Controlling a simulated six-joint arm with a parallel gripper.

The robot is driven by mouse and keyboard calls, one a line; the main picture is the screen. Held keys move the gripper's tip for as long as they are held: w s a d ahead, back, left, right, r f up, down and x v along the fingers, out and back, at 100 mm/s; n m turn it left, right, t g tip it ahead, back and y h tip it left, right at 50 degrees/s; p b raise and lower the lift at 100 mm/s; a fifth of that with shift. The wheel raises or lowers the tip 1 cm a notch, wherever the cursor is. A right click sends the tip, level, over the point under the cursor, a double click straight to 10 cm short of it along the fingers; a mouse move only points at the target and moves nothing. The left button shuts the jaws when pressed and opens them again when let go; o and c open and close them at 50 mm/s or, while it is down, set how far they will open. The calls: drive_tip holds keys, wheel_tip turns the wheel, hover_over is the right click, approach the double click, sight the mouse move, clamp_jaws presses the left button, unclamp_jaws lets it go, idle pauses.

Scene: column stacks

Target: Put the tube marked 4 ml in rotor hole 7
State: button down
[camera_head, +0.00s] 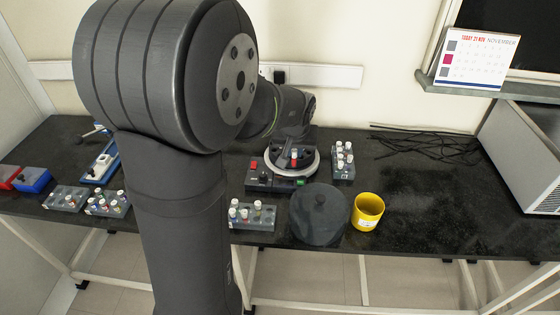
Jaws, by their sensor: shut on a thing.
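A small centrifuge with a pale ring (271,172) around its dark rotor stands on the black bench, right of my arm. My gripper (293,152) is small and dark in the head view, low over the rotor. It is shut on a tube, which is mostly hidden. A small red spot shows at the fingers; I cannot tell if it is the tube's cap. The 4 ml mark and the rotor hole numbers are too small to read. I cannot tell whether the tube is in a hole or above it.
Racks of capped tubes stand right of the centrifuge (343,174), in front of it (262,216) and at left (65,199). A dark round lid (320,218) and yellow cup (367,213) stand in front. Black cables (425,145) lie behind.

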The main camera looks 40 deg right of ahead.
drive_tip(key=w+d+f+n, duration=0.1)
drive_tip(key=w+f, duration=0.1)
drive_tip(key=w, duration=0.3)
drive_tip(key=w+d+f+n, duration=0.1)
drive_tip(key=w+d+f, duration=0.1)
drive_tip(key=w, duration=0.3)
drive_tip(key=shift+d+f+y, duration=0.2)
drive_tip(key=shift+d+y, duration=0.05)
drive_tip(key=shift+y, duration=0.15)
drive_tip(key=shift+f, duration=0.7)
idle(1.6)
drive_tip(key=shift+f, duration=1.1)
drive_tip(key=shift+f, duration=0.1)
drive_tip(key=c, duration=1)
unclamp_jaws()
drive_tip(key=shift+o, duration=0.2)
